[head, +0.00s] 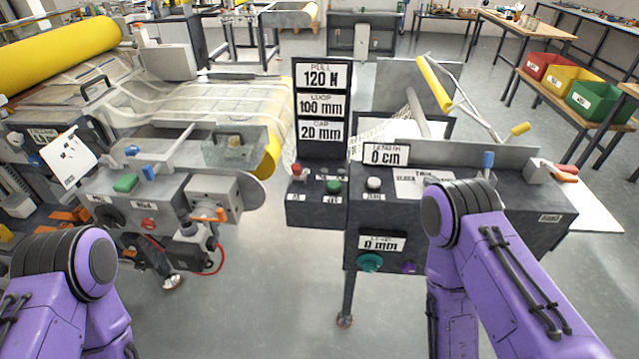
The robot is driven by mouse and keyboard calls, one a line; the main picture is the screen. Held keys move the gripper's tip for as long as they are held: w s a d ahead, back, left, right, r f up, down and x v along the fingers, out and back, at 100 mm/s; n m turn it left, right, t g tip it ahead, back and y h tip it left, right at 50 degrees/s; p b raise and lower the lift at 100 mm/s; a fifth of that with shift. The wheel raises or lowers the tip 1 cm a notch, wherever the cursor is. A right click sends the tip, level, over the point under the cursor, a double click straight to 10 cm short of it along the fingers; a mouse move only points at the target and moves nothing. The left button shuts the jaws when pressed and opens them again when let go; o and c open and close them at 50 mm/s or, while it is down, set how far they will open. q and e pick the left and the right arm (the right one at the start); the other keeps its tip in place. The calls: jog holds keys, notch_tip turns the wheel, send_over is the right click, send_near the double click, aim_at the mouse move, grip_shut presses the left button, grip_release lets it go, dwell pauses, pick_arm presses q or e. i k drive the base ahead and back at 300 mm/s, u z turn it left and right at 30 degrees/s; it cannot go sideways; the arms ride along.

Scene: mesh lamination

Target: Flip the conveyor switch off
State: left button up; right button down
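No control carries a label that I can read as the conveyor switch. The left machine, with a belt-like bed (225,98), has a green button (126,183), a blue lever (149,172) and a red control (149,223) on its front. I cannot tell any switch's on or off state. Both my purple arms show at the bottom, left and right, but neither gripper is in view.
A sign post (321,80) reads 120 N, 100 mm and 20 mm. Open floor (270,290) lies between the machines.

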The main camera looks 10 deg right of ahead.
aim_at(297, 169)
jog(key=k, duration=1.2)
jog(key=u, duration=1)
jog(key=i, duration=1.15)
jog(key=z, duration=0.5)
